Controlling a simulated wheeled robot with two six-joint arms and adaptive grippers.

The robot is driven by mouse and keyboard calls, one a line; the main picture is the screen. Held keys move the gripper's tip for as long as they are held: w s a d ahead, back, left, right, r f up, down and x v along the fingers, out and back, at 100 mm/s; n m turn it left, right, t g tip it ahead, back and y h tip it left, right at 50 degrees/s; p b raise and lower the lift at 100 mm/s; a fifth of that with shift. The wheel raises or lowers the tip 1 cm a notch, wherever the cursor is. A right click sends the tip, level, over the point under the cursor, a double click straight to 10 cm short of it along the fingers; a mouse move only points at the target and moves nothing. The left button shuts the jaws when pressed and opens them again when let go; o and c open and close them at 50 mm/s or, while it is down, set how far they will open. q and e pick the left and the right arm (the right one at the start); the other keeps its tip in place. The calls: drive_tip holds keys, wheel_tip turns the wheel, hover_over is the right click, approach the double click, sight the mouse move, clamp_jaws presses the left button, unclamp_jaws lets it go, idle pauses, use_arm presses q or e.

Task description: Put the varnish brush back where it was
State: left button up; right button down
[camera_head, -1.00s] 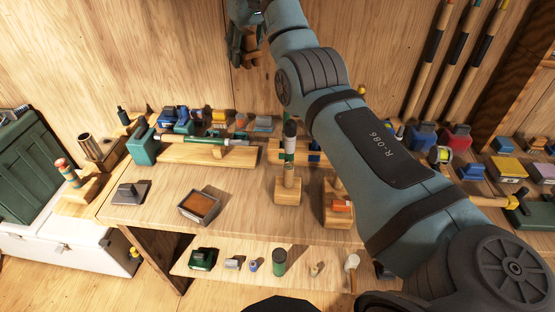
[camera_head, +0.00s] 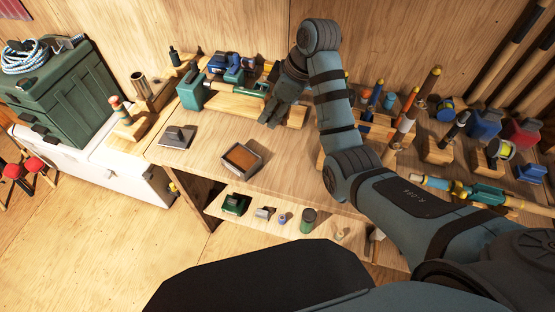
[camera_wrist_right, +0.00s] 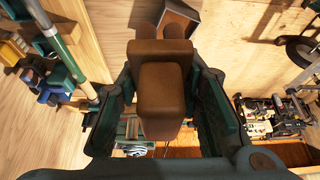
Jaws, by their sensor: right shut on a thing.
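My right gripper (camera_head: 275,108) hangs over the back left of the workbench (camera_head: 215,185), in front of the long wooden rack with the green rod handle. In the right wrist view its dark green fingers (camera_wrist_right: 160,115) stand either side of a brown, blocky shape (camera_wrist_right: 160,100). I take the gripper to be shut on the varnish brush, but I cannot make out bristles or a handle. In the head view the gripper hides what it holds. My left gripper is not in view.
A square tray with a brown inside (camera_head: 241,158) lies on the bench, right of a small grey block on a plate (camera_head: 177,136). The green rod handle (camera_head: 237,88) lies on its rack. Upright handles stand at right, partly behind my arm. Bare bench lies around the tray.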

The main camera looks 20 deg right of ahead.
drive_tip(key=shift+f, duration=0.1)
wheel_tip(320, 180, down, 20)
drive_tip(key=b, duration=0.3)
drive_tip(key=shift+r, duration=0.2)
drive_tip(key=shift+b, duration=0.3)
